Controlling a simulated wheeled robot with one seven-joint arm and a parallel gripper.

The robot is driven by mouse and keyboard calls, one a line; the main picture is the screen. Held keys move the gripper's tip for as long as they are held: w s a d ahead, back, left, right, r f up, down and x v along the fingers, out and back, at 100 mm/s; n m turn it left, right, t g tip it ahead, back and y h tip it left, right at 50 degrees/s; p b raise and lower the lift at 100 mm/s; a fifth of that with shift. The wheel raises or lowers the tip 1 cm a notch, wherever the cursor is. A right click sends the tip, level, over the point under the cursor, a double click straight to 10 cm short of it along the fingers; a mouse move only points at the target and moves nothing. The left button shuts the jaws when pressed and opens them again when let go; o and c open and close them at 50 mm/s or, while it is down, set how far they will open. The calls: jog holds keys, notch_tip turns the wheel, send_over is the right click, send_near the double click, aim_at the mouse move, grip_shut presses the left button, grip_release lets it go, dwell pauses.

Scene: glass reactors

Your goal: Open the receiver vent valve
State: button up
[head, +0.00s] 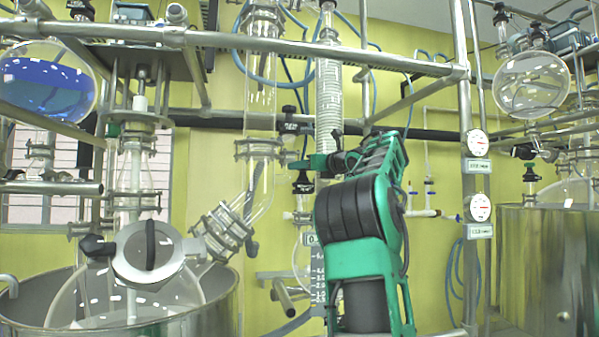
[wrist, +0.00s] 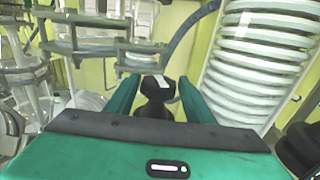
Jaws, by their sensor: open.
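In the wrist view, a black valve knob (wrist: 157,88) with a pale mark on top stands between the two green fingers of my gripper (wrist: 158,84). The gripper is open, with a finger on each side of the knob; I see no clear contact. In the head view my gripper (head: 308,162) reaches left from the green and black arm. A black knob (head: 303,184) shows just below its fingers and another black knob (head: 290,113) above them. A graduated glass receiver (head: 318,283) hangs lower down, partly hidden by my arm. I cannot tell which valve is labelled vent.
A coiled glass condenser (head: 329,90) rises behind my gripper and is close on the right in the wrist view (wrist: 258,62). Glass pipework (head: 262,180) stands to the left. Metal frame bars cross above. Two gauges (head: 478,143) (head: 480,208) hang at right.

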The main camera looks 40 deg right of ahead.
jog(key=shift+a+r+m+h, duration=0.15)
jog(key=shift+m+h, duration=0.15)
jog(key=shift+h, duration=0.2)
jog(key=shift+w+m+h, duration=0.1)
jog(key=shift+m+h, duration=0.4)
jog(key=shift+h, duration=0.1)
jog(key=shift+a+m+g+h, duration=0.1)
jog(key=shift+m+g+h, duration=0.35)
jog(key=shift+h, duration=0.25)
